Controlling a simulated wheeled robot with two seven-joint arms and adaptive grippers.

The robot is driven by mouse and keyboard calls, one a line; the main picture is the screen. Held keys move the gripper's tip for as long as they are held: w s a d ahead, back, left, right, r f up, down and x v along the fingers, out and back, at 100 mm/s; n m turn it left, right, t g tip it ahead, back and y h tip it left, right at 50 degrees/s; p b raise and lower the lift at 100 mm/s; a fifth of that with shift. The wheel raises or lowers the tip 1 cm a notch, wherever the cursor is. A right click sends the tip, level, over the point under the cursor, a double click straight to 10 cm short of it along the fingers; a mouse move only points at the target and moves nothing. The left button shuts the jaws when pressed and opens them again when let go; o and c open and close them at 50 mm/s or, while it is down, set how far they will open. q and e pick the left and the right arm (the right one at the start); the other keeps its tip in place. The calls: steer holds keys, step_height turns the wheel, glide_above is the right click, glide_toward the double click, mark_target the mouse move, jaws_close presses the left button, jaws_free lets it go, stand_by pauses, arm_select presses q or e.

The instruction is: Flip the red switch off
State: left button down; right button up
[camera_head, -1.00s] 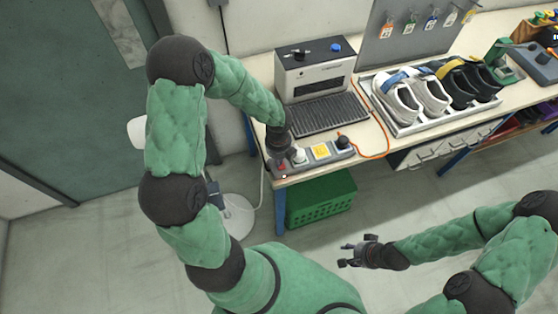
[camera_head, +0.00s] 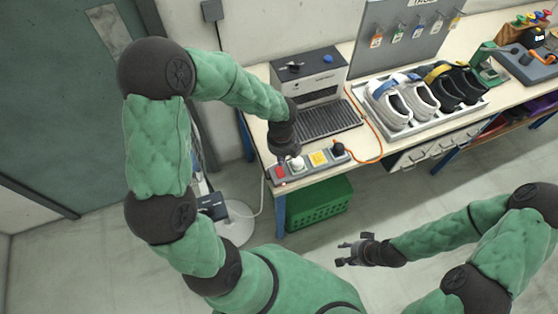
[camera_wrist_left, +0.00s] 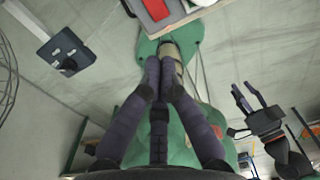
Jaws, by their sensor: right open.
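The red switch (camera_head: 279,171) sits at the left end of a grey power strip (camera_head: 309,162) on the bench's front left corner. In the left wrist view the red switch (camera_wrist_left: 156,9) shows at the top edge, past my fingertips. My left gripper (camera_head: 291,156) hangs just above and beside the strip, right of the switch. Its fingers (camera_wrist_left: 160,68) come together in the left wrist view, with nothing seen between them. I see no contact with the switch. My right gripper (camera_head: 347,250) is open and empty, away from the bench.
White and yellow plugs (camera_head: 319,158) and a black plug (camera_head: 338,149) sit along the strip. Behind stands a grey machine (camera_head: 310,75) with a ribbed ramp. A shoe tray (camera_head: 400,130) is to the right. A green crate (camera_head: 320,205) is under the bench.

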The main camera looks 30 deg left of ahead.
arm_select(q)
steer(key=r, duration=0.2)
steer(key=shift+s+d+r, duration=0.1)
steer(key=shift+s+r, duration=0.1)
steer(key=shift+r, duration=0.2)
steer(key=shift+f, duration=0.15)
